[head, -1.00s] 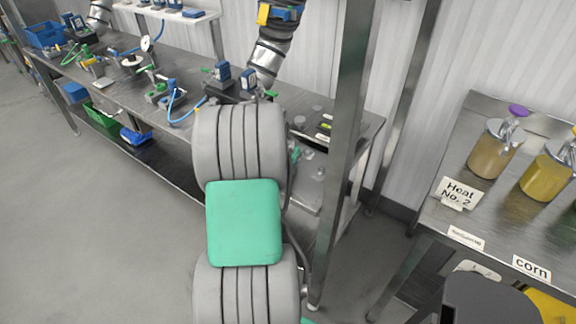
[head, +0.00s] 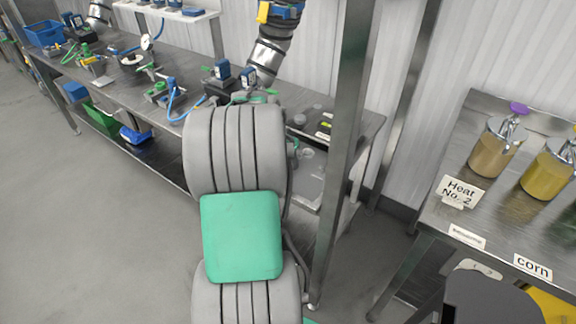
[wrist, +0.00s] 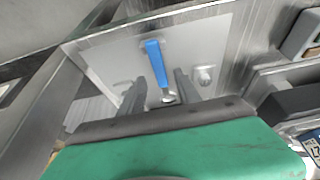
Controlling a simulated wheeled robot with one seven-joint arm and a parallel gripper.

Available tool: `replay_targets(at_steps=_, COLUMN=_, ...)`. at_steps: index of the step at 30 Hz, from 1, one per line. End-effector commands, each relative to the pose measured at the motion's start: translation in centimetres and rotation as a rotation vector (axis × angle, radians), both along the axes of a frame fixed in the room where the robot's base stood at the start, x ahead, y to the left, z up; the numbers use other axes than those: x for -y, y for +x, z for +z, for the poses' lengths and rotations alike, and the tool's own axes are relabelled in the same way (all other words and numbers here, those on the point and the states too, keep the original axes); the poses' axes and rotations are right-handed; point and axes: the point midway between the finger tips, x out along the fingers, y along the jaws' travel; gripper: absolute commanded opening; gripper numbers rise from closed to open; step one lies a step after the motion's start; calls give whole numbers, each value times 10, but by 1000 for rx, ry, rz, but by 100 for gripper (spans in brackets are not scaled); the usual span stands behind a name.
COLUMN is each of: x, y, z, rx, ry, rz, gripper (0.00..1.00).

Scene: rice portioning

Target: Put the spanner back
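A tool with a blue handle (wrist: 155,62) and a short silver end shows in the wrist view, seemingly the spanner. It lies against or just in front of a flat light-grey panel (wrist: 205,45). My gripper (wrist: 160,80) has its two dark fingers apart, with the tool's silver end between them and the blue handle reaching past the tips. I see a gap on the left side; on the right I cannot tell whether the finger touches. In the head view my arm hides the gripper and the tool.
A long steel bench (head: 125,75) carries several valves, gauges and hoses. A steel post (head: 342,150) stands close to my arm's right. At the right, another steel table (head: 456,150) holds two pump jars (head: 493,150) (head: 548,172) and labels. The floor at the left is clear.

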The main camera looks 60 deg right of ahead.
Motion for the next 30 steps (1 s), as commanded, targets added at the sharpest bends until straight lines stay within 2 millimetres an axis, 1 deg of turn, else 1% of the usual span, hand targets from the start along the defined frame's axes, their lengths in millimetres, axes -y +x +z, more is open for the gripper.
replay_targets(at_steps=1, x=-5, y=2, z=12, rx=4, ry=-6, rz=2, gripper=39)
replay_targets(at_steps=3, x=-12, y=3, z=30, rx=3, ry=-6, rz=1, gripper=39)
replay_targets(at_steps=6, x=-21, y=5, z=52, rx=3, ry=-4, rz=2, gripper=39)
replay_targets(at_steps=9, x=-28, y=5, z=69, rx=1, ry=-2, rz=-1, gripper=39)
replay_targets(at_steps=12, x=-32, y=5, z=78, rx=1, ry=0, rz=0, gripper=39)
replay_targets(at_steps=16, x=-37, y=9, z=81, rx=-1, ry=1, rz=16, gripper=39)
replay_targets(at_steps=17, x=-42, y=15, z=82, rx=-1, ry=3, rz=38, gripper=39)
replay_targets(at_steps=19, x=-67, y=39, z=86, rx=-1, ry=9, rz=146, gripper=39)
replay_targets(at_steps=20, x=-85, y=54, z=87, rx=-3, ry=15, rz=219, gripper=39)
replay_targets(at_steps=21, x=-116, y=76, z=89, rx=-6, ry=22, rz=339, gripper=39)
replay_targets(at_steps=22, x=-143, y=92, z=90, rx=-8, ry=27, rz=442, gripper=39)
replay_targets(at_steps=23, x=-175, y=107, z=91, rx=-13, ry=35, rz=557, gripper=39)
replay_targets(at_steps=24, x=-219, y=123, z=91, rx=-19, ry=43, rz=719, gripper=39)
replay_targets(at_steps=25, x=-253, y=131, z=90, rx=-23, ry=48, rz=842, gripper=39)
replay_targets(at_steps=26, x=-287, y=135, z=88, rx=-29, ry=52, rz=965, gripper=39)
replay_targets(at_steps=27, x=-331, y=137, z=85, rx=-36, ry=58, rz=1125, gripper=39)
replay_targets(at_steps=29, x=-387, y=130, z=79, rx=-46, ry=63, rz=1342, gripper=39)
replay_targets(at_steps=30, x=-418, y=123, z=74, rx=-53, ry=66, rz=1466, gripper=39)
